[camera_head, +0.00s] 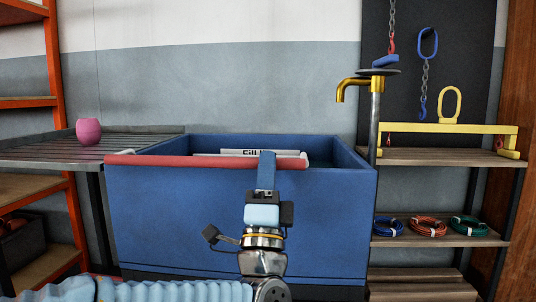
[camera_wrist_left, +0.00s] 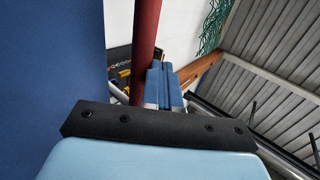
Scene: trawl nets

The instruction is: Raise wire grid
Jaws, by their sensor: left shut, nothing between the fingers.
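My left gripper (camera_head: 267,158) is upright at the front rim of a blue tank (camera_head: 180,215), its fingers shut and empty. Its blue fingers also show closed together in the left wrist view (camera_wrist_left: 163,84). A red bar (camera_head: 210,160) runs along the front rim, just beside or behind the fingertips; I cannot tell whether they touch. The bar also shows beside the fingers in the left wrist view (camera_wrist_left: 145,40). I cannot make out a wire grid; the inside of the tank is mostly hidden by its front wall. My right gripper is not in view.
A grey slatted table (camera_head: 40,152) with a pink pot (camera_head: 88,131) stands left. A brass tap (camera_head: 352,84) stands by the tank's back right. A shelf at right holds a yellow beam (camera_head: 450,129) and coiled ropes (camera_head: 428,227).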

